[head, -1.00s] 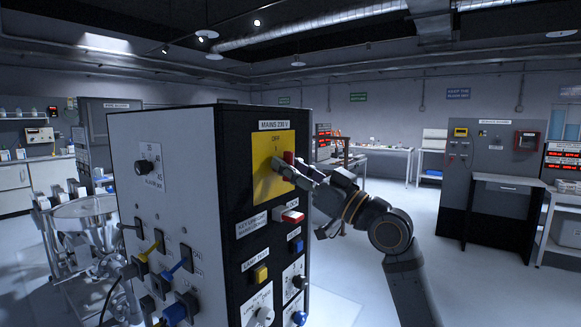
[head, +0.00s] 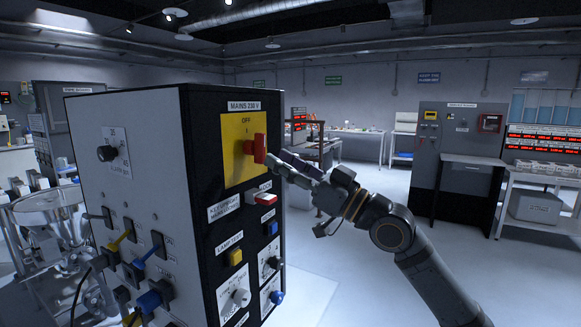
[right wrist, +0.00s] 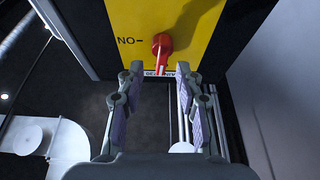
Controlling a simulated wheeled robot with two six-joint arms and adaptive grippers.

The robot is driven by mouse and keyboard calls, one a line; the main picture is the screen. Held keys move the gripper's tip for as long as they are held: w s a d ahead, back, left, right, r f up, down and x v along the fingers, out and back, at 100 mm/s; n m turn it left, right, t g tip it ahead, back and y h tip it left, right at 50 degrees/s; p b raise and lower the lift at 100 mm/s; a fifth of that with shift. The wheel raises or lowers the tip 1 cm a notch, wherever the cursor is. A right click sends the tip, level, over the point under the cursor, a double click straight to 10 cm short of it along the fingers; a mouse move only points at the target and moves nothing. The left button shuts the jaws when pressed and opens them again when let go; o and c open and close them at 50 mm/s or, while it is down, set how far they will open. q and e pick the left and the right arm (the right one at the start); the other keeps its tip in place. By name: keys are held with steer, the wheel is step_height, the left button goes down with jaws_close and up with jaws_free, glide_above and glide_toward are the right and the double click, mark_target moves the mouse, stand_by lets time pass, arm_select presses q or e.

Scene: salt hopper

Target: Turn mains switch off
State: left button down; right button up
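The red mains switch handle (head: 260,148) sits on a yellow plate (head: 232,172) on the dark face of the panel box. "OFF" is printed near the top of the plate, under a "MAINS 230 V" label. In the right wrist view the red handle (right wrist: 162,46) points down the picture, towards the plate's label edge, and not at the mark reading "NO-" beside it. My right gripper (head: 285,164) is just right of the handle. The right wrist view shows its fingers (right wrist: 159,80) apart, nothing between them, the handle just beyond the tips. My left gripper is out of view.
Below the plate are a red-and-white switch (head: 266,198), a yellow button (head: 236,256), blue buttons and dials. Coloured cables hang from the box's light side. A grey cabinet (head: 455,145) and benches stand farther back, with open floor between.

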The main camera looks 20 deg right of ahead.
steer(key=shift+v, duration=0.75)
steer(key=shift+a, duration=0.1)
steer(key=m+g+h, duration=0.1)
steer(key=g+h, duration=0.2)
glide_toward(265, 141)
steer(key=p+x, duration=0.3)
steer(key=p, duration=0.2)
steer(key=r+p+x, duration=0.1)
steer(key=p+x, duration=0.1)
steer(key=shift+w+a, duration=0.15)
steer(key=shift+a, duration=0.15)
steer(key=p+x, duration=0.1)
steer(key=x, duration=0.1)
steer(key=p+x, duration=0.1)
steer(key=x, duration=0.1)
steer(key=shift+w+f+p, duration=0.1)
steer(key=shift+f+p, duration=0.2)
steer(key=shift+p, duration=0.05)
steer(key=shift+w+a+f, duration=0.15)
steer(key=shift+w+a, duration=0.2)
steer(key=shift+w, duration=0.05)
steer(key=shift+c, duration=0.4)
